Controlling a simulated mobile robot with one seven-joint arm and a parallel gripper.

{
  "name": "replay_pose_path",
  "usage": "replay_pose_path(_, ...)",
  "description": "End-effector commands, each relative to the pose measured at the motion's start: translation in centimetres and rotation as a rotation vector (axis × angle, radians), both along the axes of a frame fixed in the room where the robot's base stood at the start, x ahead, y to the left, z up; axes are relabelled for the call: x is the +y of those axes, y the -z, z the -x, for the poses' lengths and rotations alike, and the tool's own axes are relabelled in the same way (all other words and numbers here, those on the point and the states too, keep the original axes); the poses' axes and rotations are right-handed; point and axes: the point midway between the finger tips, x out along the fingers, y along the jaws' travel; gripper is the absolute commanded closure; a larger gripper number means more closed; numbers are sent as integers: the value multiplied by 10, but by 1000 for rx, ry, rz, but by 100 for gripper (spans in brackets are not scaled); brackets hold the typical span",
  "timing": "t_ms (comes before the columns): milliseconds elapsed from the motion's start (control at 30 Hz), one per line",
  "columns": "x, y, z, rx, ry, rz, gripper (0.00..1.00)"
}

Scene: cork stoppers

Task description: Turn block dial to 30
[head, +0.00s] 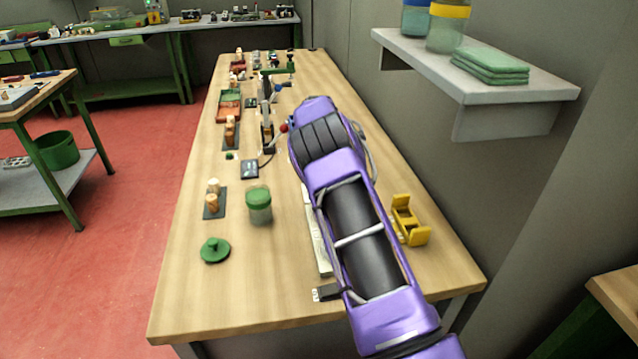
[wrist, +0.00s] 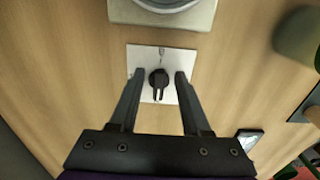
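The dial is a small black knob (wrist: 158,80) on a square white plate (wrist: 146,58) on the wooden table in the wrist view. A narrow ridge on the knob points down in the picture, toward my palm. A small mark shows near the plate's top edge; any numbers are too small to read. My gripper (wrist: 159,74) is open, with one dark finger on each side of the knob and a visible gap on both sides. I cannot tell how high the fingertips are above the plate. In the head view my arm hides the gripper and the dial.
A beige base (wrist: 203,18) with a round grey part lies just beyond the plate. A small dark device (wrist: 248,138) lies to the right. On the table (head: 185,300) stand a green-lidded jar (head: 259,207), a green knobbed disc (head: 215,250) and a yellow holder (head: 410,222). A wall shelf (head: 480,92) overhangs the right.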

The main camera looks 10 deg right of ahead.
Motion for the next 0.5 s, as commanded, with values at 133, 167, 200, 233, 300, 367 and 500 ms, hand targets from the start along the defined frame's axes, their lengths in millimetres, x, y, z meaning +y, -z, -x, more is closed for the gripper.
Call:
replay_pose_path(133,0,0,0,0,0,0,80)
replay_pose_path(167,0,0,0,0,0,0,85)
replay_pose_path(200,0,0,0,0,0,0,92)
replay_pose_path(233,0,0,0,0,0,0,98)
replay_pose_path(300,0,0,0,0,0,0,100)
replay_pose_path(367,0,0,0,0,0,0,100)
replay_pose_path(500,0,-1,0,0,0,0,100)
